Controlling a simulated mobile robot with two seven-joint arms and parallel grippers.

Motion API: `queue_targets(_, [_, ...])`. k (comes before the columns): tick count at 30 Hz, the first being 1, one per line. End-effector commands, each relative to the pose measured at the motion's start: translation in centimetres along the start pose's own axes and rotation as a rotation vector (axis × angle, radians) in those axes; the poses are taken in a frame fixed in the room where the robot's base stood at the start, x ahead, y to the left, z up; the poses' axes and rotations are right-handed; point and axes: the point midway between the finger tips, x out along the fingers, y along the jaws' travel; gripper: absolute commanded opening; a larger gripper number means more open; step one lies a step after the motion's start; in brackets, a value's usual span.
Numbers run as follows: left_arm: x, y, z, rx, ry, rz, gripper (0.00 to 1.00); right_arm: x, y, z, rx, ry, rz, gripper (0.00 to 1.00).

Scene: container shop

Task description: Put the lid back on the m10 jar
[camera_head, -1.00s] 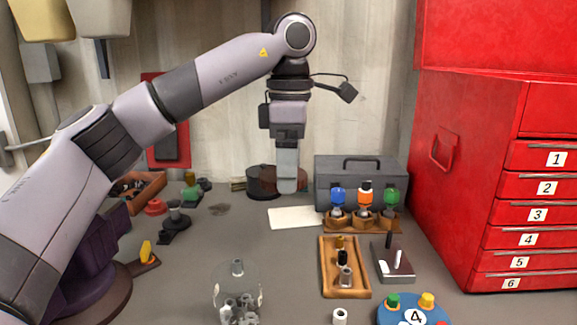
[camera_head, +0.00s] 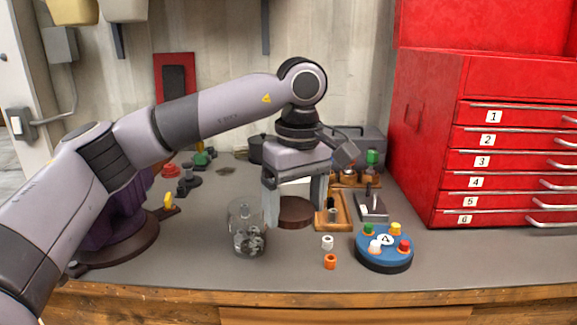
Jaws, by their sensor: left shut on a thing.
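A clear glass jar (camera_head: 246,236) with metal hardware inside stands open on the grey bench, left of centre. My left gripper (camera_head: 296,212) points down just right of and behind the jar. Its two grey fingers are wide apart and shut on a round brown lid (camera_head: 296,214), which lies flat between them. The lid is beside the jar, not over it. I cannot tell its exact height above the bench. The jar's label does not show. My right gripper is not in view.
A wooden tray (camera_head: 320,222) stands close right of the lid. A red drawer cabinet (camera_head: 449,150) closes off the right. The front left bench is clear.

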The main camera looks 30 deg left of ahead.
Motion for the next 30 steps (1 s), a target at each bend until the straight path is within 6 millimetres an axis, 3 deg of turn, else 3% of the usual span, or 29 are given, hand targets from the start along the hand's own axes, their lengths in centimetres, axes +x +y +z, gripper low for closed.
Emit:
queue_targets(9, [5.8, -1.5, 3.9, 0.733, -0.01, 0.01, 0.55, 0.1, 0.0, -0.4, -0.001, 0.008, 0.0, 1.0])
queue_targets(15, [7.7, -2.4, 5.6, 1.028, -0.017, 0.024, 0.55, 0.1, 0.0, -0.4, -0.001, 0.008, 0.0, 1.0])
queue_targets(21, [8.3, -2.7, 6.2, 1.128, -0.018, 0.032, 0.55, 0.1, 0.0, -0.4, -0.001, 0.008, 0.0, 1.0])
queue_targets(28, [8.3, -2.7, 6.2, 1.13, -0.018, 0.032, 0.55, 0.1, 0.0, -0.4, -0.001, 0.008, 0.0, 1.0])
queue_targets(30, [8.3, -2.7, 6.1, 1.129, -0.018, 0.032, 0.55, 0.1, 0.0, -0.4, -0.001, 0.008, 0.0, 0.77])
